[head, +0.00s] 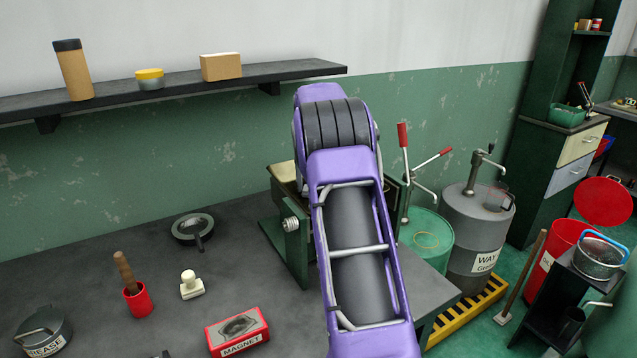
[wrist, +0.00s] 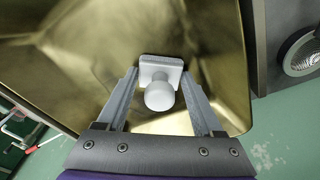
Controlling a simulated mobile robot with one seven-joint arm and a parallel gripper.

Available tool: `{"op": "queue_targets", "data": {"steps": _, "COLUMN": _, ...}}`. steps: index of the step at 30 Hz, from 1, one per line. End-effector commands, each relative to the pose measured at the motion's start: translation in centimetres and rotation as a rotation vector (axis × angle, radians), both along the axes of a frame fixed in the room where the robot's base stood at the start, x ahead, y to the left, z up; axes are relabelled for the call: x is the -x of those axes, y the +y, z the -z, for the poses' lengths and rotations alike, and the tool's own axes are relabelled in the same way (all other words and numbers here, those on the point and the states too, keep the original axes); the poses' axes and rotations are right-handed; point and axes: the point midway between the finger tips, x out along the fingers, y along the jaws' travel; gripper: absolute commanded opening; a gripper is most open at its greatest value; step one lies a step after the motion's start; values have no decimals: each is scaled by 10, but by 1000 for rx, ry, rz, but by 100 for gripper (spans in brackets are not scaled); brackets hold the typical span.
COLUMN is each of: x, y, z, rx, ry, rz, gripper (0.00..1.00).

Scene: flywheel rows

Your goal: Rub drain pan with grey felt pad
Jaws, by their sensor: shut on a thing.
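The drain pan (wrist: 75,60) is brassy gold and fills most of the wrist view, with dull smeary patches on its surface. In the head view only a small edge of it (head: 284,173) shows beside my arm, on a dark green stand. My gripper (wrist: 160,82) is shut on the grey felt pad (wrist: 161,67), a pale grey square block with a round knob. The pad is over the pan's inside, near one wall; I cannot tell if it touches the surface. In the head view my purple arm hides the gripper and pad.
On the bench left of the stand are a dark round dish (head: 186,238), a cream knobbed block (head: 191,287), a red cup with a brush (head: 137,298) and a red magnet box (head: 237,331). A shelf (head: 300,70) runs above. Drums (head: 478,235) stand at right.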

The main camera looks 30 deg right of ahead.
Motion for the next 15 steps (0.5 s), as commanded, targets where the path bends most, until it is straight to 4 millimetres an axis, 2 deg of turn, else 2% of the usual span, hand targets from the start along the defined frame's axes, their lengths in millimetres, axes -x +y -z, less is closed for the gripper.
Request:
{"op": "queue_targets", "data": {"steps": 7, "x": -16, "y": -1, "z": 1, "rx": 2, "ry": -1, "rz": 1, "gripper": 16}}
{"op": "queue_targets", "data": {"steps": 15, "x": -19, "y": -9, "z": 3, "rx": 1, "ry": 0, "rz": 2, "gripper": 16}}
